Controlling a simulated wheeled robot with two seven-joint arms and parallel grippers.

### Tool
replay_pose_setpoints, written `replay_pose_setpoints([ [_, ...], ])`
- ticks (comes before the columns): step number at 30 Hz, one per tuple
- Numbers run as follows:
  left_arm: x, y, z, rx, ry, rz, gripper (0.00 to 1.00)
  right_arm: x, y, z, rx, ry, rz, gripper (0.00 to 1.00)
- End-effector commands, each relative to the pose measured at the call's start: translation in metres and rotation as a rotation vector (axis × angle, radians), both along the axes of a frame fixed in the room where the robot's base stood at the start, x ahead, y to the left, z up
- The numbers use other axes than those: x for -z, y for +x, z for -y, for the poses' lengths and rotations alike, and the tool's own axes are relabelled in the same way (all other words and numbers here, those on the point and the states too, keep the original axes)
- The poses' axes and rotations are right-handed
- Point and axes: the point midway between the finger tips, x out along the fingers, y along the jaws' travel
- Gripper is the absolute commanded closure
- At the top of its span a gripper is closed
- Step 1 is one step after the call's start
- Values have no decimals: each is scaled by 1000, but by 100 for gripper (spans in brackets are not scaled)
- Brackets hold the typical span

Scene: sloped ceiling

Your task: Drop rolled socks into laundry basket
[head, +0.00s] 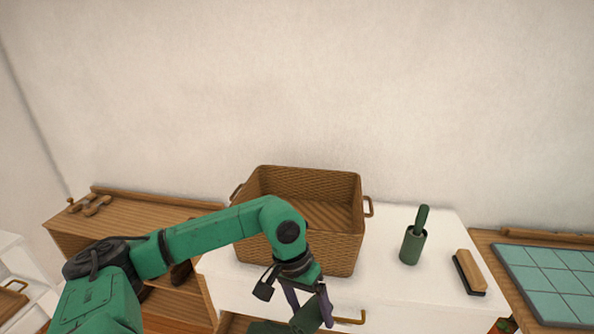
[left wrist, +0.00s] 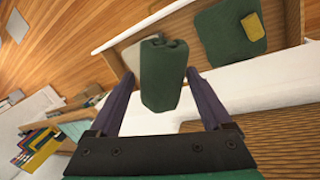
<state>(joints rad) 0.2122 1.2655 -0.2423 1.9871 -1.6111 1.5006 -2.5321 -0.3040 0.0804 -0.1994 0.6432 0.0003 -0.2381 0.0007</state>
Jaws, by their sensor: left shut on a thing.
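The rolled socks are a dark green roll (left wrist: 163,75) between the purple fingers of my left gripper (left wrist: 165,85) in the left wrist view. My left gripper (head: 309,303) is shut on them in the head view, in front of the laundry basket and over the dresser's front edge. The roll (head: 308,317) shows only partly there, near the bottom edge. The brown woven laundry basket (head: 310,248) stands upright on the white dresser, and the visible part of its inside looks empty. Its side (left wrist: 288,145) also shows in the left wrist view. My right gripper is not in view.
On the white dresser (head: 385,290) stand a green holder (head: 412,246) with a handle and a brush (head: 469,272). Below the gripper, an open drawer holds a green cloth (left wrist: 222,38) and a yellow block (left wrist: 252,27). Wooden furniture flanks the dresser.

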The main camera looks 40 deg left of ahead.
Motion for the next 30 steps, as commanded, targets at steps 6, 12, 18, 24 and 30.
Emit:
replay_pose_setpoints([
  [6,-9,-5,-24,-50,4,-6,71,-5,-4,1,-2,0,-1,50],
  [12,-12,-4,-30,-58,-2,-4,71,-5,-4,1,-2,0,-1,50],
  [18,-16,-1,-32,-64,-6,3,71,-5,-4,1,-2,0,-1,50],
  [24,-18,-1,-35,-60,5,-2,72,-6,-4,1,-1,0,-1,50],
  [30,-20,1,-33,-53,5,-5,72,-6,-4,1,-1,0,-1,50],
])
